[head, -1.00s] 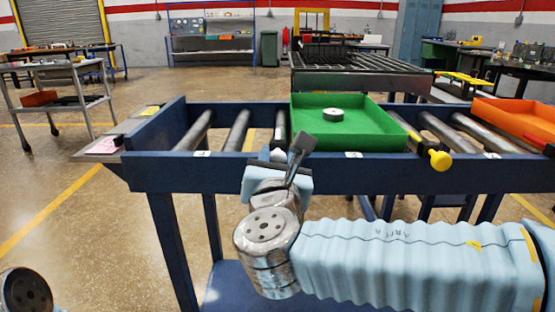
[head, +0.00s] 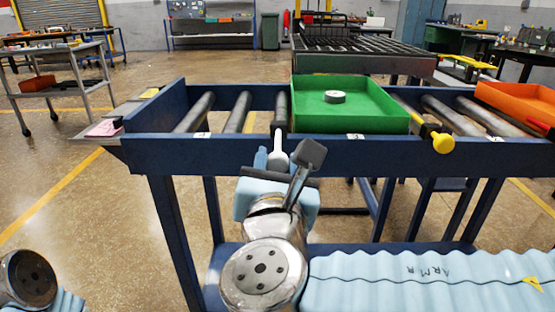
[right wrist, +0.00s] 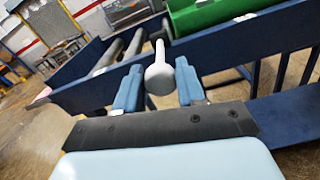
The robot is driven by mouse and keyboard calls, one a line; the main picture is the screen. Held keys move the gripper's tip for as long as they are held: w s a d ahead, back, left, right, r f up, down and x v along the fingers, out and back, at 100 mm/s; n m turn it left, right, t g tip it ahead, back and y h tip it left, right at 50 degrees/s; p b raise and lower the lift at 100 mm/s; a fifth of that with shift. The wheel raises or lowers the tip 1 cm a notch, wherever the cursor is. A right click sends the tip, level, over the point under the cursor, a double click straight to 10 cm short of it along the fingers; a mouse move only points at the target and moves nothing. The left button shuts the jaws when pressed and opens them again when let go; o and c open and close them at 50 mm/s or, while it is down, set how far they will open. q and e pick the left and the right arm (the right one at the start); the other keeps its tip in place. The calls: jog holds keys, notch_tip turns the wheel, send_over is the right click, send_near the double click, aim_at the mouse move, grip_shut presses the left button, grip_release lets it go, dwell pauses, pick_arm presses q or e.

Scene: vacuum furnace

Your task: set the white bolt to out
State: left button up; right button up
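The white bolt (head: 278,150) has a round pale knob on a short stem and stands at the front rail of the roller table, left of the green tray. In the right wrist view the bolt (right wrist: 159,76) is between the two light-blue fingers of my right gripper (right wrist: 158,84). The fingers are spread, one on each side of the knob, with narrow gaps; contact is hard to tell. In the head view my right gripper (head: 272,160) is just in front of the rail, partly hidden by its own wrist. My left gripper is out of view.
A yellow knob (head: 443,143) sticks out of the rail (head: 400,152) to the right. An orange tray (head: 520,100) lies further right. Open rollers (head: 237,112) lie to the left.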

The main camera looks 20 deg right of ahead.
jog(key=o, duration=0.4)
jog(key=shift+c, duration=0.2)
jog(key=shift+s, duration=0.1)
jog(key=v, duration=1.3)
jog(key=shift+s, duration=0.4)
jog(key=shift+a+r, duration=0.1)
